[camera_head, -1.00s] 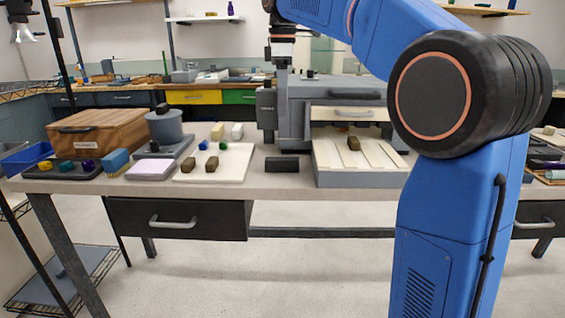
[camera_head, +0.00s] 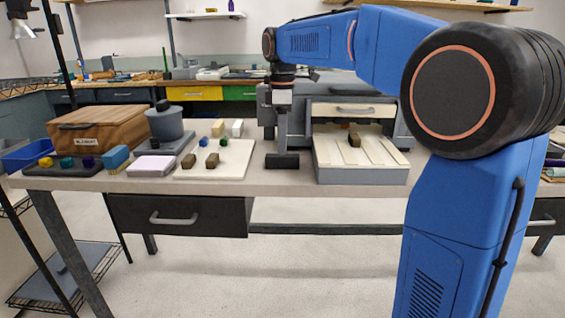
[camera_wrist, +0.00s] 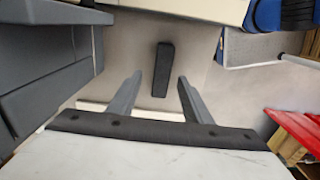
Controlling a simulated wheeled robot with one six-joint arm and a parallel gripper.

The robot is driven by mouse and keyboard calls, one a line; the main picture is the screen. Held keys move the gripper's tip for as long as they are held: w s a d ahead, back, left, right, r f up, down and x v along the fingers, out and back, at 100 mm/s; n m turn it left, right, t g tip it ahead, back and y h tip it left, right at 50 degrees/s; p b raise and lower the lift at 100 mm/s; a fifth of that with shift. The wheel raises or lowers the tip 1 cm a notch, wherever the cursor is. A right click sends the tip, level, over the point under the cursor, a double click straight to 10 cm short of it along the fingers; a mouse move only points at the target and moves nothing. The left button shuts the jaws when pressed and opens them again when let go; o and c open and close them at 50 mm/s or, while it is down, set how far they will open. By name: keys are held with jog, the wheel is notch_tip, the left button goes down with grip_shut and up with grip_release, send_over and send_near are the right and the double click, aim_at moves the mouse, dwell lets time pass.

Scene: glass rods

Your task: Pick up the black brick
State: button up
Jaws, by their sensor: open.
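The black brick (camera_head: 282,162) lies on the worktable, between the cream board and the grey machine. In the wrist view the black brick (camera_wrist: 163,70) lies ahead of and between my spread fingers, long side pointing away from my gripper. My gripper (camera_head: 283,138) points down over the brick in the head view, its lower end dark and hard to make out against the brick. In the wrist view my gripper (camera_wrist: 157,85) is open and nothing is between its fingers.
The cream board (camera_head: 228,165) with several small blocks lies left of the brick. The grey machine (camera_head: 362,175) with a slatted cream tray stands close on the right. Further left are a pink-topped block (camera_head: 152,166), a grey pot (camera_head: 165,124) and a wooden box (camera_head: 98,132).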

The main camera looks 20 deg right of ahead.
aim_at(283, 161)
jog(key=shift+s+f, duration=0.2)
jog(key=shift+f, duration=2.4)
grip_shut()
